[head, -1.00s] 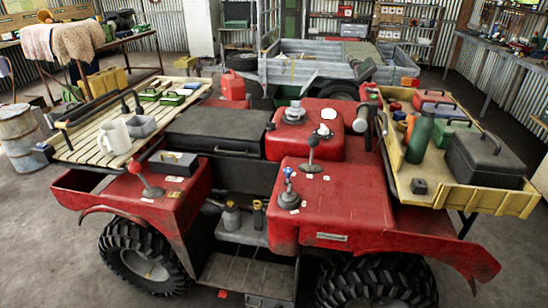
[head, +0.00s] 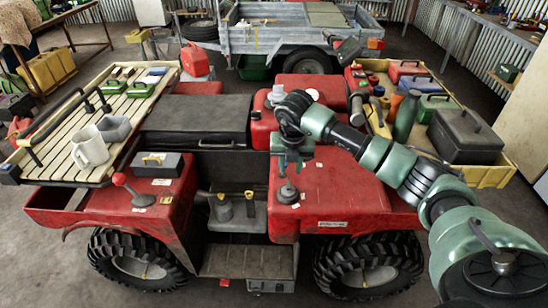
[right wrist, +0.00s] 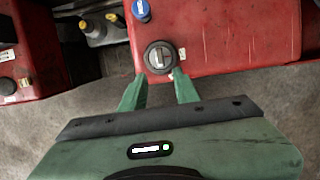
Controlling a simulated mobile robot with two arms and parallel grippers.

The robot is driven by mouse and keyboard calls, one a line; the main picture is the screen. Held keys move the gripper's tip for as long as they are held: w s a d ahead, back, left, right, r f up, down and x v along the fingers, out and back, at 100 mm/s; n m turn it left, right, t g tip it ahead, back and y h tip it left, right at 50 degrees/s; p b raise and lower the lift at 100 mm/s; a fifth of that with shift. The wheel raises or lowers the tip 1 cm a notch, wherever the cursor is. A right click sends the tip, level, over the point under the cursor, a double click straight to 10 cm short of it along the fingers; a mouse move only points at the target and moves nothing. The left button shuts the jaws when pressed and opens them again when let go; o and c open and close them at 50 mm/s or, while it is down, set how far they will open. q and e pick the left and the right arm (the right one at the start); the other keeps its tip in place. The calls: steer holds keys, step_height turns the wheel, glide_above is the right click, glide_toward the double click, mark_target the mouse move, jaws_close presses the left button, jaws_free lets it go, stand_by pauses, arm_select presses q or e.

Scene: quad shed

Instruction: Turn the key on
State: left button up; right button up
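The key switch (head: 288,193) is a round black base on the red fender, on the right half of the quad in the head view. In the right wrist view the key switch (right wrist: 160,57) shows from above, with a pale grey key (right wrist: 158,58) standing across its middle. My right gripper (head: 290,166) points down just above the switch. In the right wrist view my right gripper (right wrist: 159,75) is open and empty, its green fingertips apart at the switch's near edge. I cannot tell whether they touch it. My left gripper is not in view.
A blue knob (right wrist: 142,10) stands just beyond the switch. A red-knobbed lever (head: 130,188) is on the left fender.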

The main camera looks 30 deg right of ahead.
mark_target(289, 183)
steer(key=b+x, duration=0.7)
steer(key=x, duration=0.2)
steer(key=shift+f, duration=0.15)
arm_select(q)
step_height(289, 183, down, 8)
steer(key=b, duration=0.1)
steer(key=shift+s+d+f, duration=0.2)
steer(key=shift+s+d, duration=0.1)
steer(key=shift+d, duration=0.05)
arm_select(e)
steer(key=shift+x, duration=0.85)
steer(key=shift+w+d, duration=0.1)
steer(key=shift+w, duration=0.05)
jaws_close()
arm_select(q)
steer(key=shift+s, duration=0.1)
